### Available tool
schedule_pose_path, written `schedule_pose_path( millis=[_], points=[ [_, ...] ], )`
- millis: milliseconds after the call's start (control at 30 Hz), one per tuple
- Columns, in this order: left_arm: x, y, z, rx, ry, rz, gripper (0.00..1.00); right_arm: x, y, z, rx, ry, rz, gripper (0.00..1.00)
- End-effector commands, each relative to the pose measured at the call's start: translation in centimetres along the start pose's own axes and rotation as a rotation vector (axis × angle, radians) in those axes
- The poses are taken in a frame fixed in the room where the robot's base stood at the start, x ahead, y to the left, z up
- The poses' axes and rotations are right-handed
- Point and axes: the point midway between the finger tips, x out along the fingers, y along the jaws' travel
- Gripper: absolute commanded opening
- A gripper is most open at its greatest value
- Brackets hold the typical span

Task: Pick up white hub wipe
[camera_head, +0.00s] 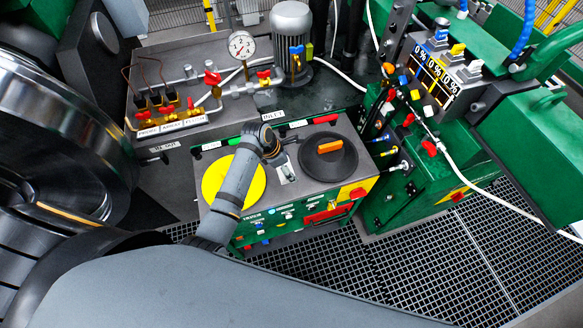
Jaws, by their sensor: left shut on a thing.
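My left gripper (279,158) is over the top of the green cabinet, between the yellow disc and the black round lid. It is shut on a small whitish thing, which I take to be the white hub wipe (287,173). The wipe shows just below the fingertips, partly hidden by them and very small in view. I cannot tell whether it still touches the cabinet top. My right gripper is not in view.
The green cabinet (341,188) bears a yellow disc (215,183) and a black lid with an orange handle (330,147). Behind stand a pressure gauge (241,45), valves and a grey motor (291,25). A large steel wheel (60,130) fills the left. A white hose (480,190) crosses the right.

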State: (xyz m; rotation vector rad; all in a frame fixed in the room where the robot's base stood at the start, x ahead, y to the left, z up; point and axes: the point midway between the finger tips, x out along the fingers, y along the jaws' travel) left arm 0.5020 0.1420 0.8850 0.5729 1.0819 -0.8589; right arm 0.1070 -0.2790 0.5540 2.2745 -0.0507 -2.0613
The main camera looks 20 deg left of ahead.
Motion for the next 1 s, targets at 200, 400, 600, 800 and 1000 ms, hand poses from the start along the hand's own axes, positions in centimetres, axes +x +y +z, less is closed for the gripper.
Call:
schedule_pose_path(
  millis=[200, 400, 600, 800, 1000],
  points=[
    [-5.8, -3.2, -2.3, 0.002, 0.004, 0.002, 0.53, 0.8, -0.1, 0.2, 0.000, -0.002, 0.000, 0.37],
    [-9.2, -6.1, -4.8, 0.003, 0.004, 0.001, 0.53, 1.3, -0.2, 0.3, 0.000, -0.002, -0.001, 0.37],
    [-10.8, -7.3, -5.9, 0.001, 0.001, 0.001, 0.53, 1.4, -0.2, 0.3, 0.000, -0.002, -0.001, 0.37],
    [-11.0, -7.5, -5.9, 0.000, -0.001, 0.001, 0.53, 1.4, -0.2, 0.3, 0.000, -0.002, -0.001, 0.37],
    [-11.0, -7.5, -5.9, 0.000, -0.001, 0.001, 0.70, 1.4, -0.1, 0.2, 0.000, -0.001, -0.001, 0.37]
  ],
)
